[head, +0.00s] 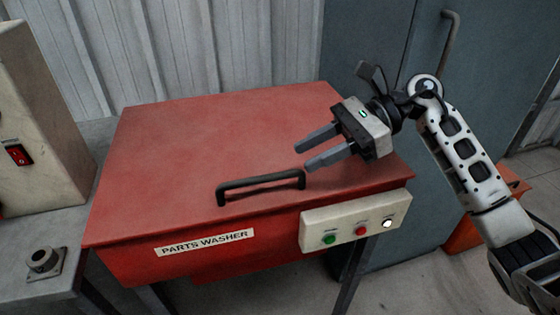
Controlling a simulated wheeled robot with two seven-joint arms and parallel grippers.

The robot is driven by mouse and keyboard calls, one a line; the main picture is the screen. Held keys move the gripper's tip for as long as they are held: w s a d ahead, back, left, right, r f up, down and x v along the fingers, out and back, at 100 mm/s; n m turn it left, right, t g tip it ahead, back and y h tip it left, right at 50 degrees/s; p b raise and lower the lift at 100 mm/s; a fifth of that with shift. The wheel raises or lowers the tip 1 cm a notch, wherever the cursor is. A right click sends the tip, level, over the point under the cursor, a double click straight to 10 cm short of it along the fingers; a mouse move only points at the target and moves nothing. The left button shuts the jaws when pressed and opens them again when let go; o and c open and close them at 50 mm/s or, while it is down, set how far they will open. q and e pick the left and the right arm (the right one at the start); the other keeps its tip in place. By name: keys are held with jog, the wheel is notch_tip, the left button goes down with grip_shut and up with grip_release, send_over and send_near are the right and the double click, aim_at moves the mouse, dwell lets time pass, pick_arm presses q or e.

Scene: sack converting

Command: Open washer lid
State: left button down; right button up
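The red lid (190,145) of the parts washer lies flat and closed on the red body. A dark bar handle (261,182) stands near the lid's front edge. The label "PARTS WASHER" (205,243) is on the front below it. My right gripper (304,157) is over the lid, just behind and above the handle's right end. Its two grey fingers point left and are apart, with nothing between them. I cannot tell how high the fingers are above the lid. My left gripper is not in view.
A control panel (312,231) with green, red and white buttons is on the washer's front right. A beige box with a red switch (18,154) stands on a grey bench at left, near a metal fitting (44,262). A blue-grey cabinet (385,50) stands behind at right.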

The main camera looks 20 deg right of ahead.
aim_at(266, 175)
jog(key=x, duration=0.6)
jog(key=shift+a+f+p, duration=0.1)
jog(key=shift+a+p, duration=0.15)
jog(key=shift+p, duration=0.15)
grip_shut()
